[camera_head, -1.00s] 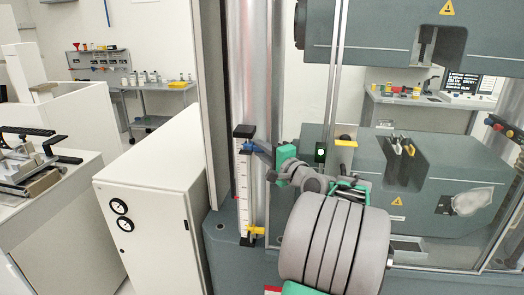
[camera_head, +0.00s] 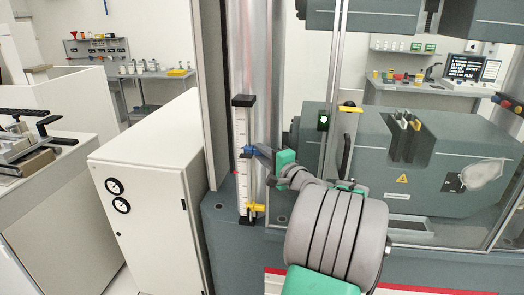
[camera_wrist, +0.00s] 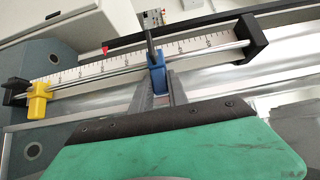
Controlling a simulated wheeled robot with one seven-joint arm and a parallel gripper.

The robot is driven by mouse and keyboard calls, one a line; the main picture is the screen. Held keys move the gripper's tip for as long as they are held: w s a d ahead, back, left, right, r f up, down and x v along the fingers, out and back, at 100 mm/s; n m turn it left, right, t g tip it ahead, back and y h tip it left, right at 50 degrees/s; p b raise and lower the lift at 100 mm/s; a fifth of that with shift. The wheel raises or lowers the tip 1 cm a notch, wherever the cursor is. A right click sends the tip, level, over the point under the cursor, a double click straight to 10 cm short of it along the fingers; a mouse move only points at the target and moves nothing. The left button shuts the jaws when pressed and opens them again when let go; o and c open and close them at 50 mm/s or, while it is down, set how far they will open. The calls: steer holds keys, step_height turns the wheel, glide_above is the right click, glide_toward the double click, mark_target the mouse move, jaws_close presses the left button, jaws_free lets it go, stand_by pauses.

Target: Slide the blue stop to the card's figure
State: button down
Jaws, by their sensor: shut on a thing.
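The blue stop (camera_head: 248,151) sits on an upright rod beside a white graduated scale (camera_head: 241,125), a little below mid-height. My gripper (camera_head: 262,151) reaches in from the right and is shut on it. In the wrist view the blue stop (camera_wrist: 157,78) is between my gripper's fingers (camera_wrist: 156,92), on the rod along the scale (camera_wrist: 85,72). A red pointer (camera_wrist: 105,50) marks the scale edge between the blue stop and a yellow stop (camera_wrist: 38,98). The yellow stop also shows low on the rod in the head view (camera_head: 257,207). I cannot make out the card's figure.
Black end blocks cap the rod at the top (camera_head: 243,100) and bottom (camera_head: 247,220). A pale cabinet (camera_head: 150,180) with two gauges stands to the left. The grey testing machine (camera_head: 440,160) and its clear guard stand to the right of the scale.

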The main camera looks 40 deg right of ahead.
steer(key=c, duration=1.6)
jaws_free()
steer(key=shift+r, duration=0.1)
steer(key=shift+o, duration=0.2)
steer(key=s+b, duration=0.1)
steer(key=s, duration=0.6)
steer(key=shift+s+a+b, duration=0.3)
steer(key=shift+s+a, duration=0.1)
steer(key=shift+a, duration=0.05)
steer(key=shift+o, duration=1.2)
steer(key=shift+s+r+p, duration=0.15)
steer(key=shift+r+p, duration=0.3)
steer(key=shift+p, duration=0.75)
steer(key=shift+o, duration=0.2)
steer(key=shift+s+p, duration=0.25)
steer(key=shift+p, duration=0.65)
steer(key=w+d+f+p, duration=0.1)
steer(key=w, duration=0.6)
steer(key=shift+w, duration=0.3)
